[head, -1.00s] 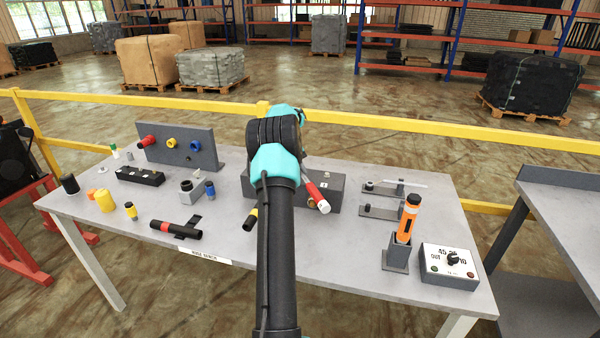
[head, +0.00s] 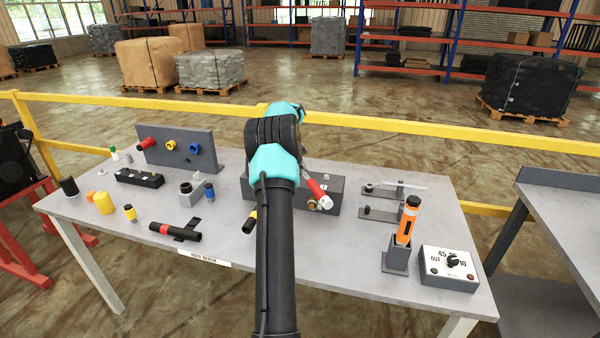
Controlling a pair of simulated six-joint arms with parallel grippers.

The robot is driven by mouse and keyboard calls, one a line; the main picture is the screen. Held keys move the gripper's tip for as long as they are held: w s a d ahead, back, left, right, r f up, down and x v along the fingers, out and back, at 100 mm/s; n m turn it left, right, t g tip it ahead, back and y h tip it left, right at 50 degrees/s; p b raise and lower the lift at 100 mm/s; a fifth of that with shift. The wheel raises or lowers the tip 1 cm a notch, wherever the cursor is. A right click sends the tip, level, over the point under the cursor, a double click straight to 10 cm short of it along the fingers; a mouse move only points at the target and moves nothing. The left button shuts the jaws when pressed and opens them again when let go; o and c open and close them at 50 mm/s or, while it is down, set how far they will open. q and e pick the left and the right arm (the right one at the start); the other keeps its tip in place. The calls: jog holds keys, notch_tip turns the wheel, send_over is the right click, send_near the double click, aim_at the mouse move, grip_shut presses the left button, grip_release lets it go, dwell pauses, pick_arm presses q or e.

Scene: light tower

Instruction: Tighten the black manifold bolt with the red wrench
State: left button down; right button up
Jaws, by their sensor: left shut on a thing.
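The red wrench (head: 316,188) slants across the front of the grey manifold block (head: 335,190), with its silver head (head: 326,202) low at the right. A brass fitting (head: 311,204) shows just left of the wrench head. I cannot make out the black bolt; it may be behind the wrench head or my arm. My left gripper (head: 303,175) is at the upper end of the wrench, shut on its red handle; its fingers are mostly hidden behind my own arm. My right gripper is not in view.
On the bench (head: 330,258), an orange tool (head: 407,222) stands in a grey holder with a dial box (head: 449,268) to its right. Flat brackets (head: 380,212) lie right of the block. A connector panel (head: 180,148) and several small parts are at left. The front middle is clear.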

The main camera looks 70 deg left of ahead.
pick_arm(q)
jog(key=shift+r, duration=1.85)
jog(key=w+d+r+m, duration=0.1)
jog(key=w+d+r, duration=0.3)
jog(key=w+d, duration=0.75)
jog(key=w+d+r+m, duration=0.1)
jog(key=w+d+r, duration=0.2)
jog(key=w+d, duration=0.85)
jog(key=w+d+f+m+g, duration=0.2)
jog(key=w+d+f+m, duration=0.1)
jog(key=d, duration=0.6)
jog(key=w+d+f+m+g, duration=0.3)
jog(key=d+f+m, duration=0.2)
jog(key=d, duration=0.5)
jog(key=w+d+f+m+g, duration=0.2)
jog(key=d+f, duration=0.4)
jog(key=d, duration=0.4)
jog(key=shift+w+m+h, duration=0.4)
jog(key=shift+w+m, duration=0.1)
jog(key=shift+m, duration=0.5)
jog(key=s+d+f+m+g+y, duration=0.1)
jog(key=d+f+m, duration=0.1)
jog(key=d, duration=0.3)
jog(key=s+d+f+m+g+y, duration=0.1)
jog(key=s+d+m, duration=0.1)
jog(key=d, duration=0.4)
jog(key=shift+d+f+m+g, duration=0.25)
jog(key=shift+f+m+g, duration=0.15)
jog(key=shift+m, duration=0.4)
